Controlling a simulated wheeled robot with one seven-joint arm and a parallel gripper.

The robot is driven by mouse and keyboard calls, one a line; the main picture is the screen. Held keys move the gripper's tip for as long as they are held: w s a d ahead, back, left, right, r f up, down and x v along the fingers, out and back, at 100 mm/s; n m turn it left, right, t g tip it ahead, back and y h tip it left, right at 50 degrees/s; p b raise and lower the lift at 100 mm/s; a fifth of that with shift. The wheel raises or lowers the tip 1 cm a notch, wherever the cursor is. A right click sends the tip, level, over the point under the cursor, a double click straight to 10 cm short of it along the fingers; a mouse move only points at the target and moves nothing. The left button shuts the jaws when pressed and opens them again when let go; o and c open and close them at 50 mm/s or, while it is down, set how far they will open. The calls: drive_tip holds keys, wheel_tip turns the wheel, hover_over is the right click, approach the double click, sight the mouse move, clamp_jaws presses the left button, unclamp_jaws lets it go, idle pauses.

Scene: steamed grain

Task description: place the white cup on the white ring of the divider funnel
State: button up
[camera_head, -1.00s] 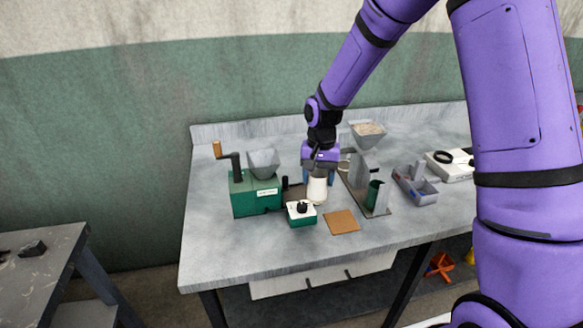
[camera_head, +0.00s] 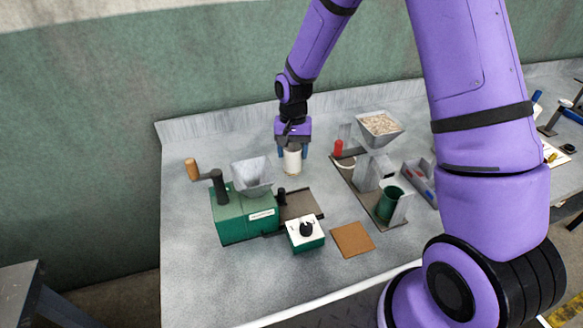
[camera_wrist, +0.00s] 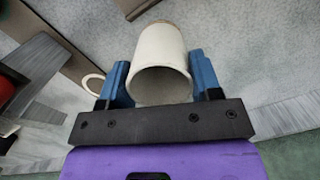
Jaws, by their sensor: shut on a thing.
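The white cup (camera_head: 292,161) is between the blue fingers of my gripper (camera_head: 291,154), which is shut on it. In the head view it looks upright, behind the green mill. In the wrist view the cup (camera_wrist: 162,52) shows its open mouth towards the camera, with a blue finger on either side. The divider funnel (camera_head: 379,131) holds pale grain and stands on a dark base plate to the right. The white ring (camera_head: 345,164) lies low on that plate, left of the funnel and right of my gripper. The ring also shows in the wrist view (camera_wrist: 93,84), left of the cup.
The green mill (camera_head: 243,219) with a grey hopper and crank stands front left. A green-and-white control box (camera_head: 306,234) and brown mat (camera_head: 352,240) lie in front. A red-topped post (camera_head: 338,149) stands beside the ring. A green cup (camera_head: 389,203) stands in front of the funnel.

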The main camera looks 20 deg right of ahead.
sight(293, 166)
drive_tip(key=shift+f, duration=2.85)
drive_tip(key=shift+f, duration=0.15)
drive_tip(key=o, duration=1)
